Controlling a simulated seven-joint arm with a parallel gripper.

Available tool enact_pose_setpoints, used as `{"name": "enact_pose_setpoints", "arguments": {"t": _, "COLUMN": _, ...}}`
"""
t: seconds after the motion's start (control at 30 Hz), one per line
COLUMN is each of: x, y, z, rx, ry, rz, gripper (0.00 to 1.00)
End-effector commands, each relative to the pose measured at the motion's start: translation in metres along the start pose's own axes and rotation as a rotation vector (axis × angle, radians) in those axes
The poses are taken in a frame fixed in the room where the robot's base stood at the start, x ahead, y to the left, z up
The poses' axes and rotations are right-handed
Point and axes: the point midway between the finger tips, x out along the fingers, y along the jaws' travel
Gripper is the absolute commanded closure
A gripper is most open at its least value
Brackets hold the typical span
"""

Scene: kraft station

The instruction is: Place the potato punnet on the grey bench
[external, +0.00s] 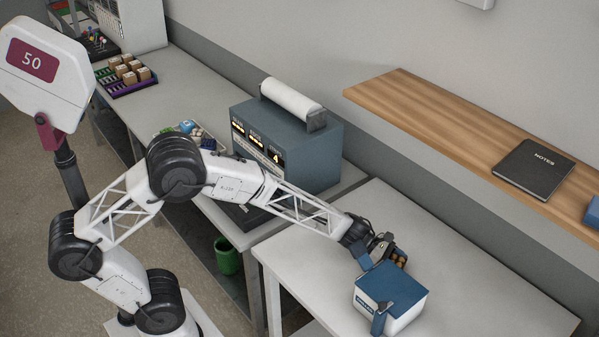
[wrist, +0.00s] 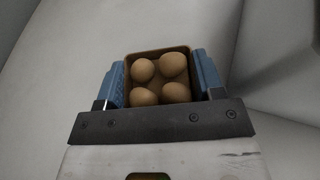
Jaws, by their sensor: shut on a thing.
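The potato punnet (wrist: 157,53) is a small brown open tray with several round brown potatoes (wrist: 160,80) in it. In the wrist view it sits between the blue finger pads of my gripper (wrist: 161,82), which is shut on its sides. In the external view my gripper (external: 382,253) is over the pale grey bench (external: 480,290) at the right, and only a little of the punnet (external: 401,260) shows. The arm and a box partly hide it. I cannot tell whether the punnet touches the bench top.
A white box with a blue lid (external: 391,287) stands on the bench just in front of my gripper. A blue-grey machine with a white roll (external: 290,140) stands left of it. A wooden shelf (external: 450,130) with a black notebook (external: 535,171) is behind. The bench's right part is clear.

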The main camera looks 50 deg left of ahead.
Motion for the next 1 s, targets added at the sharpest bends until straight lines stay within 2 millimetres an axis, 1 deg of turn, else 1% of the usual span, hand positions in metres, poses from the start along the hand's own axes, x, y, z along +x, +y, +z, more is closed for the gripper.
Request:
{"name": "enact_pose_setpoints", "arguments": {"t": 0.13, "x": 0.001, "y": 0.0, "z": -0.003, "rx": 0.0, "ry": 0.0, "rz": 0.0, "gripper": 0.65}}
{"name": "enact_pose_setpoints", "arguments": {"t": 0.17, "x": 0.001, "y": 0.0, "z": -0.002, "rx": 0.0, "ry": 0.0, "rz": 0.0, "gripper": 0.34}}
{"name": "enact_pose_setpoints", "arguments": {"t": 0.3, "x": 0.001, "y": 0.0, "z": -0.002, "rx": 0.0, "ry": 0.0, "rz": 0.0, "gripper": 0.13}}
{"name": "enact_pose_setpoints", "arguments": {"t": 0.77, "x": -0.001, "y": 0.0, "z": 0.001, "rx": 0.0, "ry": 0.0, "rz": 0.0, "gripper": 0.13}}
{"name": "enact_pose_setpoints", "arguments": {"t": 0.87, "x": -0.009, "y": 0.001, "z": 0.0, "rx": -0.001, "ry": 0.001, "rz": 0.001, "gripper": 0.13}}
{"name": "enact_pose_setpoints", "arguments": {"t": 1.0, "x": -0.024, "y": 0.001, "z": 0.001, "rx": 0.0, "ry": 0.0, "rz": 0.002, "gripper": 0.13}}
